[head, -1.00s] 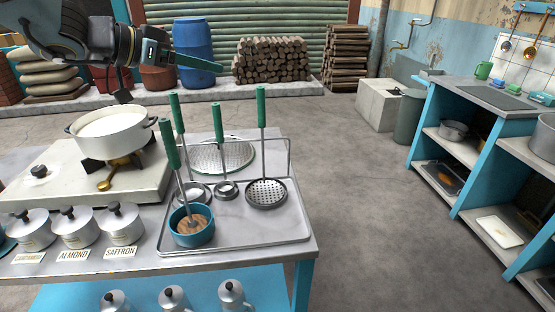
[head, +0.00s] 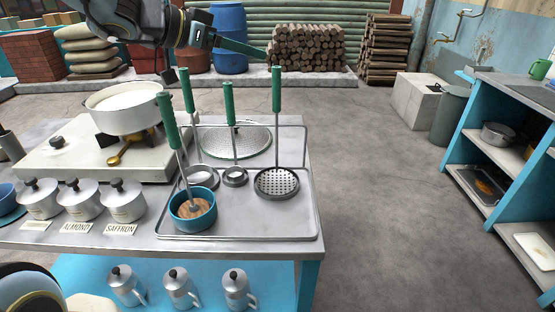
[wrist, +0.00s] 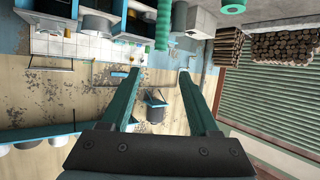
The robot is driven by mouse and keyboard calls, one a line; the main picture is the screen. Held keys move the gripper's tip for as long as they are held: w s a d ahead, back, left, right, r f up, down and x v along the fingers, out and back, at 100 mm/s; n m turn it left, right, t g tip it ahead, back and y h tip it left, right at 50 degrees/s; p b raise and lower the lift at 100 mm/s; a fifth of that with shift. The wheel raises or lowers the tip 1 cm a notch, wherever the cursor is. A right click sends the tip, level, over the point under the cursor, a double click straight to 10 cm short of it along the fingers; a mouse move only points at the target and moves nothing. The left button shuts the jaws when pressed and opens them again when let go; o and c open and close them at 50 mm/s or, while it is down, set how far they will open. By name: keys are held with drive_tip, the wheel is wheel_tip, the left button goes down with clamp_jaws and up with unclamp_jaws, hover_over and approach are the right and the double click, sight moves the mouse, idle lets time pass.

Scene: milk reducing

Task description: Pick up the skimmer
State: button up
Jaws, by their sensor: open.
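The skimmer is a perforated round metal disc (head: 277,183) with an upright green handle (head: 276,88), at the right of the tray (head: 240,228) in the head view. My gripper (head: 262,54) is in the air above the counter, its green fingers pointing right, with the tips just left of and slightly above the handle's top in the picture. In the wrist view my gripper (wrist: 158,72) is open, with nothing between its fingers. A green handle (wrist: 163,25) shows beyond the fingertips there; I cannot tell which tool it belongs to.
A blue bowl (head: 191,222) holds brown contents and a green-handled tool (head: 168,120). A white pot of milk (head: 122,108) sits on the stove (head: 60,165). Floor right of the counter (head: 385,220) is clear.

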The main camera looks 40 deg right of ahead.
drive_tip(key=b, duration=0.6)
approach(280, 89)
drive_tip(key=w+d+f, duration=0.1)
drive_tip(key=d, duration=0.1)
drive_tip(key=shift+x, duration=5.5)
drive_tip(key=shift+r, duration=0.1)
drive_tip(key=shift+c, duration=0.3)
clamp_jaws()
